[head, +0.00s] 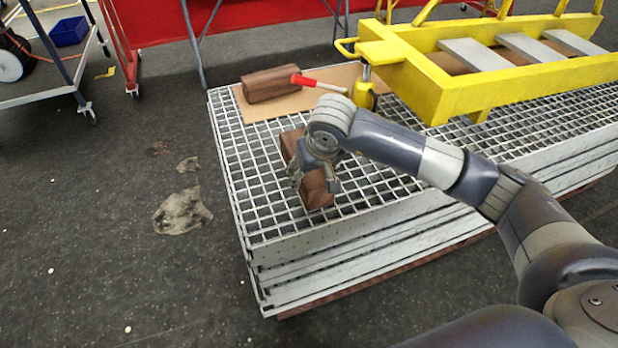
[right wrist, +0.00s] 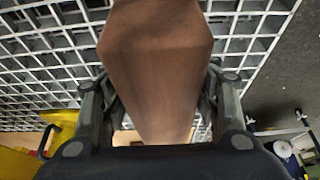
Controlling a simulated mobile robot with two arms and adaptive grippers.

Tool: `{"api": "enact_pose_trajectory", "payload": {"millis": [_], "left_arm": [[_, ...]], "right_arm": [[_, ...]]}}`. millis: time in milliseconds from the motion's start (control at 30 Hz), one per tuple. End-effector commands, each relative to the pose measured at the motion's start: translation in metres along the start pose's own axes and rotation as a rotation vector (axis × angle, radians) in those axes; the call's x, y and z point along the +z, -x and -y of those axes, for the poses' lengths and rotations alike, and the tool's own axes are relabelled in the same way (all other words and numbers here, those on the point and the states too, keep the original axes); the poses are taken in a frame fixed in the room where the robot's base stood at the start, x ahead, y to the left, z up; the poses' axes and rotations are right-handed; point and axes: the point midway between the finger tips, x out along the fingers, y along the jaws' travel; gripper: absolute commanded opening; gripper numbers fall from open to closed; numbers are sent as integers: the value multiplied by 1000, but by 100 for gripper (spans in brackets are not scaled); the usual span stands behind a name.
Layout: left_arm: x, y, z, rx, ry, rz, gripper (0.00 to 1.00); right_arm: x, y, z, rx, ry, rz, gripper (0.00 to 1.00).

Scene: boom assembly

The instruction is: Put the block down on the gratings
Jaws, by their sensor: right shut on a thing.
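A brown wooden block (head: 318,190) is at the left part of the stacked metal gratings (head: 262,217) in the head view. My right gripper (head: 315,180) is shut on the block from above and hides its middle. The block also fills the centre of the right wrist view (right wrist: 155,65), between the two fingers. The gratings' mesh (right wrist: 40,60) shows behind it. I cannot tell whether the block touches the mesh or hangs just above it. My left gripper is not in view.
A second brown block (head: 270,84) lies on a cardboard sheet (head: 262,107) at the back of the gratings, beside a red-handled hammer (head: 318,83). A yellow frame (head: 440,80) rests at the back right. A cart (head: 50,90) stands at the far left. Bare mesh surrounds the held block.

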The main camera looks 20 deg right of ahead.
Motion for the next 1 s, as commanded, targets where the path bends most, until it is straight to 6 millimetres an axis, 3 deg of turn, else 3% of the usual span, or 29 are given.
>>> {"api": "enact_pose_trajectory", "payload": {"millis": [200, 533, 967, 1000], "left_arm": [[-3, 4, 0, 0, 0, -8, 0], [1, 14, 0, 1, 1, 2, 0], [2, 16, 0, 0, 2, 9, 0], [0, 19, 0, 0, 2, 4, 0]], "right_arm": [[-14, -6, 0, -3, 0, -4, 13], [0, -38, 0, -3, 0, -3, 13], [0, -40, 0, -2, 0, -4, 13], [2, -40, -1, -1, 1, 0, 63]]}}
